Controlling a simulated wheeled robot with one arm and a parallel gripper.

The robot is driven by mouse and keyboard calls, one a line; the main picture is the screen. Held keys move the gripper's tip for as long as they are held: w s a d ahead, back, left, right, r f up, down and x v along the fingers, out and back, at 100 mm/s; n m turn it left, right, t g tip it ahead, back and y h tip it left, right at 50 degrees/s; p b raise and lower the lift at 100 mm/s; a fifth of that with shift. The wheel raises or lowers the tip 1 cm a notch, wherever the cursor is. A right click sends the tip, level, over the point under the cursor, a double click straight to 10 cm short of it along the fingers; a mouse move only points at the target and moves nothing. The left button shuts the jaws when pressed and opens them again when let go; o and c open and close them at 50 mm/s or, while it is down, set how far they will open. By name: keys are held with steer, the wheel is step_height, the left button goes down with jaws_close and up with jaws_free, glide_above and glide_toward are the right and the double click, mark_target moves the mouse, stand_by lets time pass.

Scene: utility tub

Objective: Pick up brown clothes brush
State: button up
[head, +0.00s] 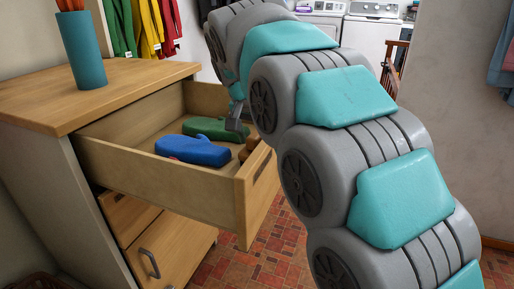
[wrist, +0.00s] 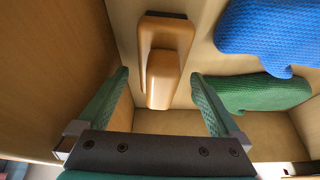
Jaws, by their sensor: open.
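The brown clothes brush (wrist: 165,42) lies in the open drawer, with its handle pointing toward my gripper in the wrist view. In the head view only a small part of the brush (head: 248,148) shows near the drawer's front corner. My gripper (wrist: 159,76) is open and empty, its two green padded fingers spread on either side of the brush's handle end. I cannot tell how far above the brush the fingertips are. In the head view my gripper (head: 237,120) reaches down over the drawer, partly hidden by my arm.
A blue mitten-shaped item (head: 193,150) and a green one (head: 215,129) lie beside the brush in the drawer (head: 160,183). The green one is close to my right finger in the wrist view. Drawer walls stand close by. A teal vase (head: 83,50) stands on the dresser top (head: 110,90).

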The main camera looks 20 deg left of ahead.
steer(key=shift+w+f, duration=0.25)
steer(key=shift+f, duration=0.3)
steer(key=shift+c, duration=0.2)
jaws_close()
